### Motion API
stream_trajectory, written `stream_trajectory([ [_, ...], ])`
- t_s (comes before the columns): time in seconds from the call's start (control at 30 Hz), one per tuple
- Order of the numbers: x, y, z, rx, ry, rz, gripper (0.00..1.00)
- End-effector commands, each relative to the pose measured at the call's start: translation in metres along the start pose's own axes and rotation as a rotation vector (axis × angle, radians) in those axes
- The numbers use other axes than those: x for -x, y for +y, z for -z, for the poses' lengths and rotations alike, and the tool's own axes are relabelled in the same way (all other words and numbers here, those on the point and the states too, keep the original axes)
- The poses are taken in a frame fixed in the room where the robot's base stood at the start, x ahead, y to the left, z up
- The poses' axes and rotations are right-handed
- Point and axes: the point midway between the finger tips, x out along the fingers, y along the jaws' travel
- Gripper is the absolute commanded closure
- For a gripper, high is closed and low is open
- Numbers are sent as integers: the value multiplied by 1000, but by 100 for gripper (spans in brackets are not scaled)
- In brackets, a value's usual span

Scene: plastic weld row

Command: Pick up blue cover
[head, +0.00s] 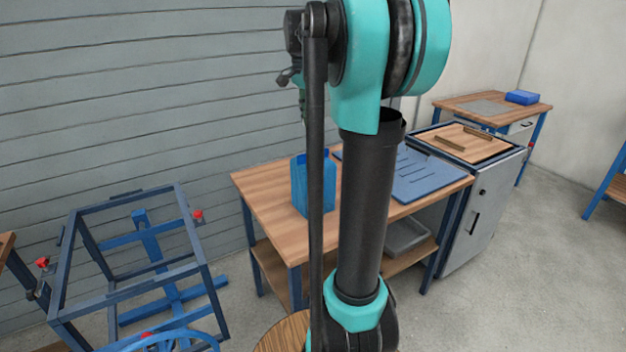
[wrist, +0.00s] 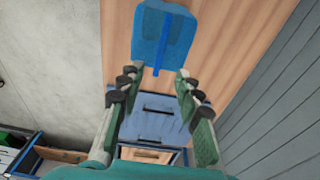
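The blue cover (head: 299,186) stands on the wooden workbench (head: 262,183) in the head view, partly hidden behind my arm. My gripper cannot be made out in the head view.
A blue slotted panel (head: 425,178) lies on the same bench, right of the cover. A grey tray (head: 405,236) sits on the lower shelf. A cabinet (head: 483,213) adjoins on the right. A blue frame (head: 205,262) stands left. A small blue box (head: 522,97) is on the far table.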

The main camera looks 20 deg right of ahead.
Motion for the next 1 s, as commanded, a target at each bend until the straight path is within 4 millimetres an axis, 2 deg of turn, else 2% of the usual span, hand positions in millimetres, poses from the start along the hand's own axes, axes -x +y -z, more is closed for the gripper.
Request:
stream_trajectory([
  [0.1,-24,0,0,0,0,0,66],
  [0.23,-42,0,0,0,0,0,66],
  [0.47,-56,0,0,1,0,0,66],
  [0.8,-100,-1,-4,1,0,0,66],
  [1.0,-105,-1,-4,1,0,0,66],
])
